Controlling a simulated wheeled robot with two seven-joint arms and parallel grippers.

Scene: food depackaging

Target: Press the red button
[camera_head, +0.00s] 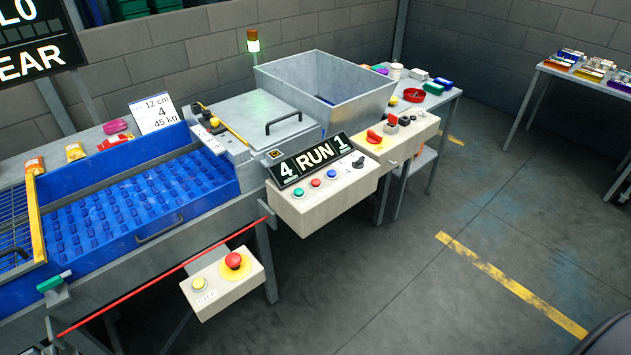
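A pale control box (325,205) on the front of the machine carries a row of small buttons: a green button (298,192), a red button (316,183) and a blue button (332,173), with a black knob (358,162) at the right. Neither of my grippers is in view, and nothing touches the buttons.
A display reading "4 RUN 1" (310,160) stands above the button row. Another box (400,143) with red switches is to its right. A red bar (160,277) runs along the front of the blue conveyor (140,208).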

